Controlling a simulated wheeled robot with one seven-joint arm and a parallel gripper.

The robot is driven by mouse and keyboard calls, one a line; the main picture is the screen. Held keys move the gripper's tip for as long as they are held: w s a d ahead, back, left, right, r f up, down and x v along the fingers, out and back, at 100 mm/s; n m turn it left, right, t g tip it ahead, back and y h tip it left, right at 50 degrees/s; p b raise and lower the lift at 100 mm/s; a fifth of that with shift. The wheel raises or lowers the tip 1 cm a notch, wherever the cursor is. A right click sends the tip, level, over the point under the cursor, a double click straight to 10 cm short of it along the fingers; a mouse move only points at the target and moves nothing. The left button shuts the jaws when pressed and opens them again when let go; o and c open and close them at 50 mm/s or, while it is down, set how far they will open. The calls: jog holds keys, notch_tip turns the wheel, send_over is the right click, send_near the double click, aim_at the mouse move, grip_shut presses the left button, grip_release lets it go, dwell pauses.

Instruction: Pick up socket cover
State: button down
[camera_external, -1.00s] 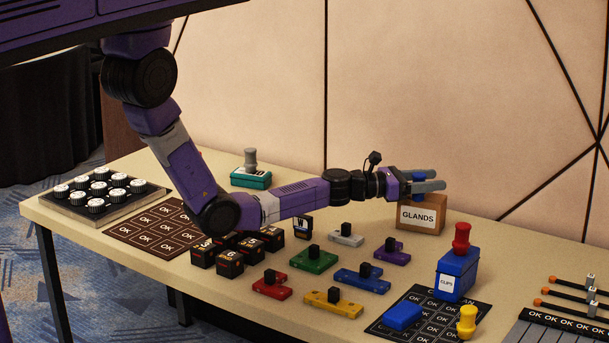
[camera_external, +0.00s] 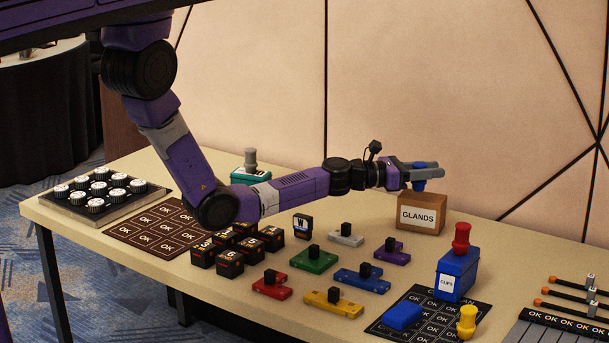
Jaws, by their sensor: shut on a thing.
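My gripper (camera_external: 422,171) is shut on a small blue piece (camera_external: 420,185), holding it above the brown box labelled GLANDS (camera_external: 421,224). Parts of the blue piece show above and below the fingers. I cannot tell whether its lower end is clear of the box opening. No part is labelled as a socket cover, and I cannot tell from its look whether the held piece is one.
Coloured blocks with black knobs, such as a green one (camera_external: 314,262), lie mid-table. A blue CLIPS box (camera_external: 458,273) with a red knob stands at right, near a black mat (camera_external: 445,328). Black cubes (camera_external: 231,263) stand left of the blocks. Bare table lies behind the CLIPS box.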

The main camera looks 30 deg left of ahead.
notch_tip(320, 180, up, 17)
jog(key=p, duration=0.8)
jog(key=b, duration=1.6)
send_over(433, 195)
notch_tip(433, 195, down, 20)
jog(key=shift+w+r, duration=0.15)
jog(key=shift+r, duration=0.1)
jog(key=shift+f, duration=0.1)
jog(key=c, duration=1)
grip_release()
jog(key=shift+r, duration=0.2)
jog(key=p+v, duration=0.5)
jog(key=v, duration=0.7)
